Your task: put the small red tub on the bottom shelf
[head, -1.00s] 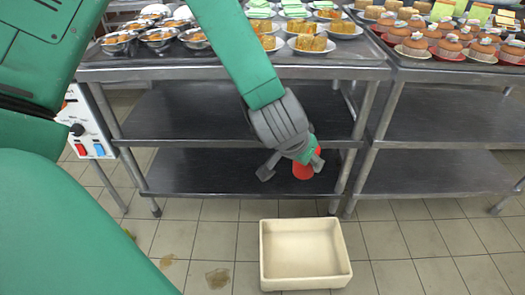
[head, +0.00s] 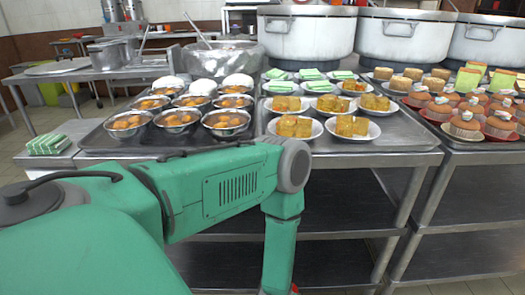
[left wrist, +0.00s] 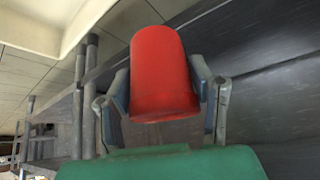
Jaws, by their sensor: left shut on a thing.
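The small red tub (left wrist: 163,75) is between the fingers of my left gripper (left wrist: 160,88) in the left wrist view. The gripper is shut on it. In the head view only a sliver of red (head: 294,289) shows at the bottom edge beside my left arm; the gripper itself is out of that frame. The steel cart's bottom shelf (head: 335,265) is dark and bare where it shows, partly hidden by my arm. A dark shelf surface (left wrist: 275,75) lies beside the tub in the left wrist view; I cannot tell whether they touch. My right gripper is not in view.
The middle shelf (head: 335,195) is above the bottom one. The cart top holds metal bowls (head: 177,118) and plates of cake (head: 296,126). A second cart with cupcakes (head: 465,122) adjoins at right. A cream bin (left wrist: 35,22) shows in the left wrist view.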

